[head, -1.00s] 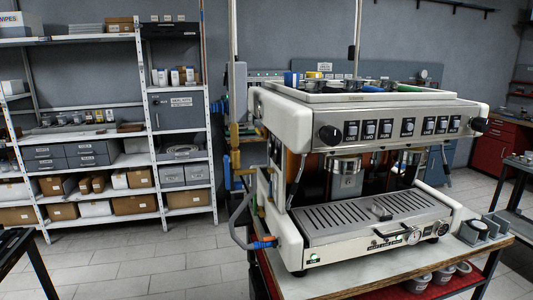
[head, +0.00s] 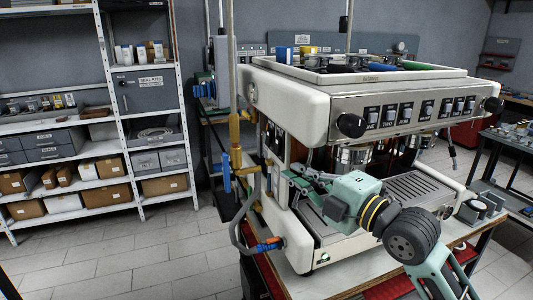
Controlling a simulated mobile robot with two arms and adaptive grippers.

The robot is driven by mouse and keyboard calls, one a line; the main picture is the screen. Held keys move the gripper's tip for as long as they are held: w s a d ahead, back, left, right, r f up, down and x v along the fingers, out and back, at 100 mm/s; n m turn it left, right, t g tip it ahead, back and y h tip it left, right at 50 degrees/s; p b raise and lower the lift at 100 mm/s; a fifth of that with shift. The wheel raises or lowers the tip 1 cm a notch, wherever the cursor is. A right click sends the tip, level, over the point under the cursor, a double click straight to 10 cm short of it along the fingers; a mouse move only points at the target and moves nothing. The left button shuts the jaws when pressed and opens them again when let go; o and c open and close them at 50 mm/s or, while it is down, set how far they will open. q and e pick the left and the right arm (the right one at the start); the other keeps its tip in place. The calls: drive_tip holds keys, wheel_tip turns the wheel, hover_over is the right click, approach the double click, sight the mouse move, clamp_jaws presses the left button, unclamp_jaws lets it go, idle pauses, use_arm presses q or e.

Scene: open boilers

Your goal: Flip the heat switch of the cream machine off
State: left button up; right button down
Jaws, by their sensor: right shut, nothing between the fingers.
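The cream machine (head: 307,108) stands on a cart top, its front facing right and toward me. A small switch (head: 322,257) with a green mark sits low on its front panel, at the left corner. I cannot read its label or tell its position. My right gripper (head: 287,172) reaches in from the lower right, in front of the machine's left side. It is shut and empty, its fingertips pointing left, above and apart from the small switch. My arm hides part of the drip tray (head: 422,187) and the lower front panel. My left gripper is not in view.
Black knobs (head: 351,125) and a row of buttons line the upper front. A brass valve with pipes (head: 235,130) stands left of the machine. Metal cups (head: 483,207) stand at the cart's right. Shelves (head: 125,115) fill the left; the floor between is clear.

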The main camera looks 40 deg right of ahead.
sight(277, 146)
use_arm(q)
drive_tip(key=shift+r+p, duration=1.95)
drive_tip(key=shift+p, duration=0.05)
use_arm(e)
drive_tip(key=w+a, duration=0.1)
drive_tip(key=w, duration=0.9)
drive_tip(key=shift+w, duration=0.15)
drive_tip(key=shift+r, duration=0.1)
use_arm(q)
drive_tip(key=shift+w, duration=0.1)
